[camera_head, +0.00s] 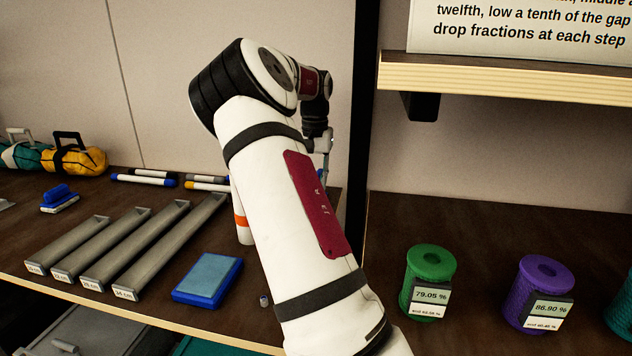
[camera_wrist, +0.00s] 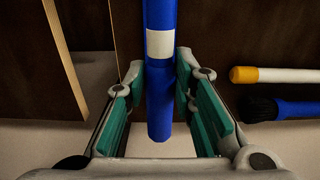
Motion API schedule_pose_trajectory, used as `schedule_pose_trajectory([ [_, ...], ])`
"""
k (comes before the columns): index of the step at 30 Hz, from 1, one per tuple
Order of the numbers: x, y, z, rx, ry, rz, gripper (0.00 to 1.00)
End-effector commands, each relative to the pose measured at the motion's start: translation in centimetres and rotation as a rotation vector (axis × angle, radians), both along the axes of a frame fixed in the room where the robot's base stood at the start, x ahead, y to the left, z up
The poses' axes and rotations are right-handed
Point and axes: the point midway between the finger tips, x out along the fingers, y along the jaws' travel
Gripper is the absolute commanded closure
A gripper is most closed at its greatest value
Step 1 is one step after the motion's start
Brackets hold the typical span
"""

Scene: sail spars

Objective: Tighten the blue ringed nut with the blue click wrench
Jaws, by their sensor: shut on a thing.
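My gripper (camera_wrist: 160,72) is shut on a blue rod (camera_wrist: 160,112) with a white band, seen in the wrist view. It looks like the handle of the blue click wrench, and its far end runs out of the top of the picture. The green finger pads stand on both sides of it. In the head view my gripper is mostly hidden behind my arm. I cannot make out the blue ringed nut for sure. A tiny grey and blue piece (camera_head: 264,300) lies on the shelf beside my arm, too small to identify.
Several grey bars (camera_head: 118,248) and a blue pad (camera_head: 207,278) lie left of my arm. A green spool (camera_head: 428,265) and a purple spool (camera_head: 545,275) stand right, beyond a dark upright. A yellow-capped marker (camera_wrist: 272,75) and a blue black-ended tool (camera_wrist: 290,109) lie right in the wrist view.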

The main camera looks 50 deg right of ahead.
Motion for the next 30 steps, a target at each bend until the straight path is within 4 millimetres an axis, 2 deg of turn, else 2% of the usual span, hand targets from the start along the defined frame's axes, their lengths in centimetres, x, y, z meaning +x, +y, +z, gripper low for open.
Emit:
schedule_pose_trajectory([
  [18, -0.1, 0.0, 3.5, 0.0, -0.001, 0.0, 1.0],
  [30, 0.0, 0.1, 3.6, 0.0, 0.0, 0.003, 1.0],
])
